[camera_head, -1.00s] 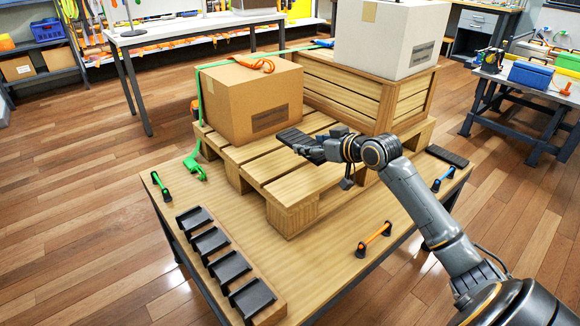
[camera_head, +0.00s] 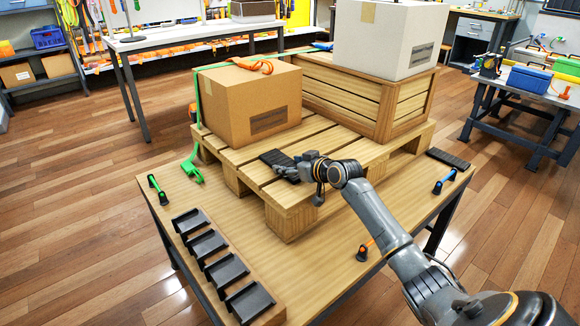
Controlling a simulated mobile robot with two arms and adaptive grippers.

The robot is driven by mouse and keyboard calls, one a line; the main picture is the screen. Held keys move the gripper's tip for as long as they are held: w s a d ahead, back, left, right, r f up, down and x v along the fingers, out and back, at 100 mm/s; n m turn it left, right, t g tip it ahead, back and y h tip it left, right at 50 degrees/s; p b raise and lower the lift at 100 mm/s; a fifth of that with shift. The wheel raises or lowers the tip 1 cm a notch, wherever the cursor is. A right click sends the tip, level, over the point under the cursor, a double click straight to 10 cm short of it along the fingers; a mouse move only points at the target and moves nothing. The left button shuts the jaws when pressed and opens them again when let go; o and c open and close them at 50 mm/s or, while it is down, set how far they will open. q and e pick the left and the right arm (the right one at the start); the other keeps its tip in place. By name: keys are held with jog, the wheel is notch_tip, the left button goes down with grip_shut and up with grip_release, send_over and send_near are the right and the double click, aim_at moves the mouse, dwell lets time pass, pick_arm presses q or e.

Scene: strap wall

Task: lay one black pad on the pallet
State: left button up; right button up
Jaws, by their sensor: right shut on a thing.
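The wooden pallet (camera_head: 290,190) stands on the wooden table. A flat black pad (camera_head: 275,158) is at the pallet's near deck, in front of the cardboard box. My right gripper (camera_head: 291,171) is shut on the pad's near end, low over the deck boards. The pad looks flat and at or very near the boards; I cannot tell whether it touches all along. Another black pad (camera_head: 447,158) lies on the table's right corner. My left gripper is not in view.
A cardboard box (camera_head: 240,105), a wooden crate (camera_head: 335,90) and a white box (camera_head: 385,40) load the pallet. Black edge pieces (camera_head: 226,268) sit in a rack at front left.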

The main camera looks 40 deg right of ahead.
jog(key=o, duration=1.2)
jog(key=shift+o, duration=0.2)
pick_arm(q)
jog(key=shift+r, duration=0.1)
pick_arm(e)
jog(key=shift+s, duration=0.1)
jog(key=shift+s+r, duration=0.2)
jog(key=shift+s, duration=0.15)
pick_arm(q)
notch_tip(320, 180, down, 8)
jog(key=p, duration=0.2)
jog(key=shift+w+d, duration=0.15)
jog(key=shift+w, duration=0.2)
pick_arm(e)
jog(key=v, duration=1.1)
